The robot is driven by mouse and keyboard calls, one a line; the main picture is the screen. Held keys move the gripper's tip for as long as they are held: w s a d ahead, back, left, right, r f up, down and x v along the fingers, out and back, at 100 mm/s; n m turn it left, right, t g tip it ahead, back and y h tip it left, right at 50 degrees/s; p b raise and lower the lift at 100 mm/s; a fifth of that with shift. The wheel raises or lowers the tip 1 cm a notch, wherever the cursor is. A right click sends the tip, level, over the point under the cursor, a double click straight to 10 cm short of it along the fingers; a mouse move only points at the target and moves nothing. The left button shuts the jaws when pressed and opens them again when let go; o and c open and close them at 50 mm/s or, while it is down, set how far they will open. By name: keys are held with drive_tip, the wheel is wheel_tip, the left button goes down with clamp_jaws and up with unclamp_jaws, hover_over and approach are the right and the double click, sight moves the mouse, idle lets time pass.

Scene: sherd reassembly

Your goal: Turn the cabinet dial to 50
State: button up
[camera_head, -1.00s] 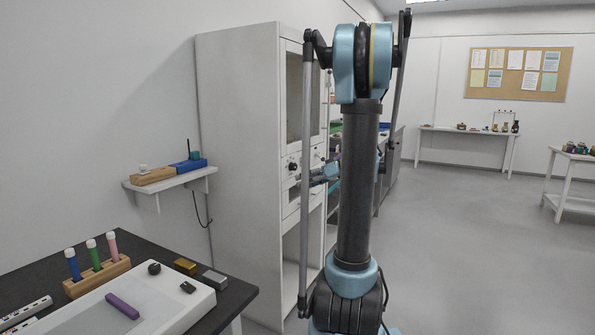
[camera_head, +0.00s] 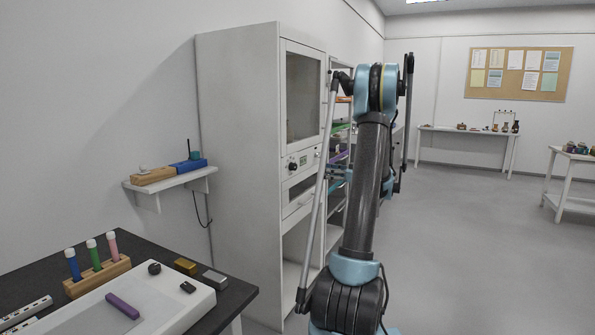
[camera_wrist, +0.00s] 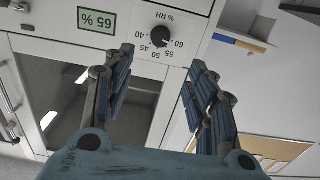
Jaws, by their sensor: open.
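The cabinet dial (camera_wrist: 160,36) is a round black knob on a white panel in the wrist view, which is upside down. Numbers including 40, 45, 50, 55 and 60 ring it, with "% RH" beside it. I cannot tell where its pointer stands. A small display (camera_wrist: 97,20) next to it seems to read 65 %. My gripper (camera_wrist: 161,60) is open, with its blue-grey fingers on either side of the dial in the picture, and nothing between them. I see no contact. In the head view a black knob (camera_head: 293,166) shows on the white cabinet (camera_head: 240,150).
The cabinet has a glass door (camera_head: 304,95) above the panel and an open bay below. A wall shelf (camera_head: 172,178) and a dark table (camera_head: 130,255) with a white tray stand at left. The floor (camera_head: 470,250) at right is clear.

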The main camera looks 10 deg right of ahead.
sight(296, 166)
drive_tip(key=x, duration=1.5)
drive_tip(key=c, duration=1.1)
